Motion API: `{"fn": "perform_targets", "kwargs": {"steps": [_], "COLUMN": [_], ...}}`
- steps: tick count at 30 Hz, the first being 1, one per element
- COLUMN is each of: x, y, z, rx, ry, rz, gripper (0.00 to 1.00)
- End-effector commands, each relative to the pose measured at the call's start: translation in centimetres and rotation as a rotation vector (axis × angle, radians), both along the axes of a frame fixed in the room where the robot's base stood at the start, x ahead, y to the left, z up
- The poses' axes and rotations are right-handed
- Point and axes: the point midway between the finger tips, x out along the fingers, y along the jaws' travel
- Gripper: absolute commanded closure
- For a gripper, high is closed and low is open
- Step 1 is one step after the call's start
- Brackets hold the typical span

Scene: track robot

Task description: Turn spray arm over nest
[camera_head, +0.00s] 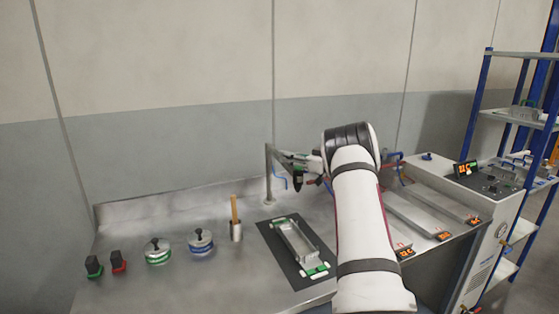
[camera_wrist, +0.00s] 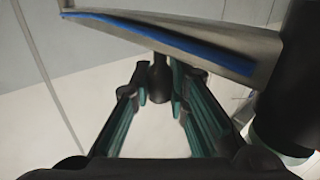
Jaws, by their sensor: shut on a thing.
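The spray arm is a grey bar on an upright post (camera_head: 268,172) at the back of the bench. In the wrist view its bar (camera_wrist: 185,35) crosses the top, with a blue strip along it. My gripper (camera_head: 297,176) is at the bar, right of the post. In the wrist view my gripper (camera_wrist: 160,82) is shut on a dark upright handle (camera_wrist: 158,72) below the bar. The nest, a grey tray-like holder (camera_head: 290,239) with green-and-white ends, lies on a dark mat (camera_head: 271,238) in front of the post. My arm covers the bench right of it.
A metal cup (camera_head: 236,232) with a wooden stick stands left of the mat. Further left are two round lidded pots (camera_head: 201,243) and (camera_head: 158,252), and red and green items (camera_head: 118,262). Plates (camera_head: 415,215) and a control box (camera_head: 470,185) stand right. A wall is close behind.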

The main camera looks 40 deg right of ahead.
Motion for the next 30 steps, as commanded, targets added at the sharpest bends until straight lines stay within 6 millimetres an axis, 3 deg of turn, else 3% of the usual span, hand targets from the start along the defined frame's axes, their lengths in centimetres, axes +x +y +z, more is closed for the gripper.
{"fn": "perform_targets", "kwargs": {"steps": [15, 16, 18, 19, 30], "x": [-0.33, -0.33, -0.33, -0.32, -0.55], "y": [-0.82, -0.84, -0.84, -0.82, -0.75], "z": [-0.02, -0.02, -0.02, -0.02, -0.04], "rx": [-0.002, -0.002, -0.002, -0.002, -0.001], "ry": [0.001, 0.001, 0.001, 0.001, 0.002], "rz": [-0.008, -0.008, -0.009, -0.008, -0.004], "gripper": [1.0, 0.83, 0.67, 0.64, 0.64]}}
